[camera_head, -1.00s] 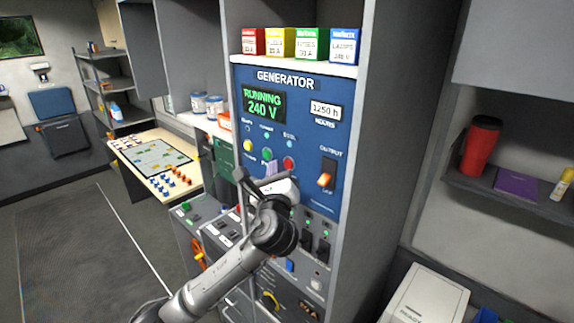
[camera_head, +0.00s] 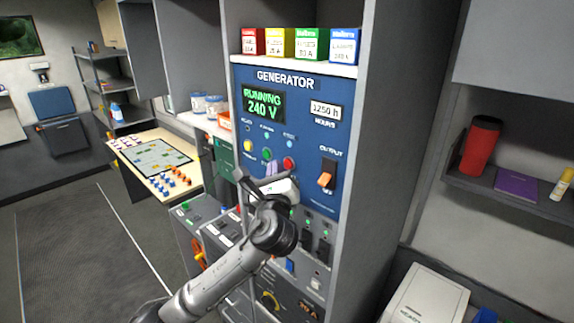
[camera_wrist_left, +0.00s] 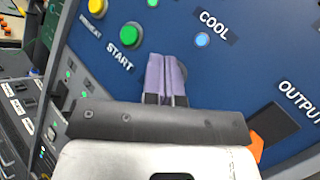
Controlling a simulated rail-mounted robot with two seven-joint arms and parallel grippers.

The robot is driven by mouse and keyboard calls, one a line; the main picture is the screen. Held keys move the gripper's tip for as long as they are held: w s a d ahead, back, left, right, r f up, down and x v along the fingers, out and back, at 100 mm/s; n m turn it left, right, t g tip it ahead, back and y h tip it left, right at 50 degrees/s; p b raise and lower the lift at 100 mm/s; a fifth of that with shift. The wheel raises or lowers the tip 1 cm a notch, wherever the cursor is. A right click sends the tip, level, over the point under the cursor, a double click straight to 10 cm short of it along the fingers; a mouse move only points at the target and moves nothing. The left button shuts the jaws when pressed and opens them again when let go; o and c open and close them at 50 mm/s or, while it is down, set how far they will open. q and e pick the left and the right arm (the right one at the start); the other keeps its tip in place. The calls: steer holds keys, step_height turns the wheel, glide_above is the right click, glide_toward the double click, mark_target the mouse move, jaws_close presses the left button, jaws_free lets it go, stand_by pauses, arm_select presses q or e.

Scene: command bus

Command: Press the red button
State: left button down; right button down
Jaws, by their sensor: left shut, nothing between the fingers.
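The red button (camera_head: 288,163) is a round button on the blue generator panel (camera_head: 310,185), right of the green START button (camera_head: 266,155). My left gripper (camera_head: 271,168) is in front of the panel, its purple fingertips just below and left of the red button. The fingers are together and empty. In the left wrist view the shut fingertips (camera_wrist_left: 166,62) point at the panel, right of the green START button (camera_wrist_left: 131,34). The red button is mostly or wholly hidden behind them there, so I cannot tell whether they touch it. My right gripper is not in view.
A yellow button (camera_head: 248,146) sits left of the green one. An orange output switch (camera_head: 325,180) is to the right. The lit display (camera_head: 263,105) reads RUNNING 240 V. Colored boxes (camera_head: 310,44) stand on the shelf above. Black breakers (camera_head: 323,249) are below.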

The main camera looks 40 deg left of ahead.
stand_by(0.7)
arm_select(q)
steer(key=shift+w+d, duration=0.1)
steer(key=shift+w, duration=0.3)
stand_by(0.3)
steer(key=shift+w+p, duration=0.4)
stand_by(0.4)
steer(key=shift+s, duration=0.15)
steer(key=shift+s+p, duration=0.4)
steer(key=shift+s, duration=0.25)
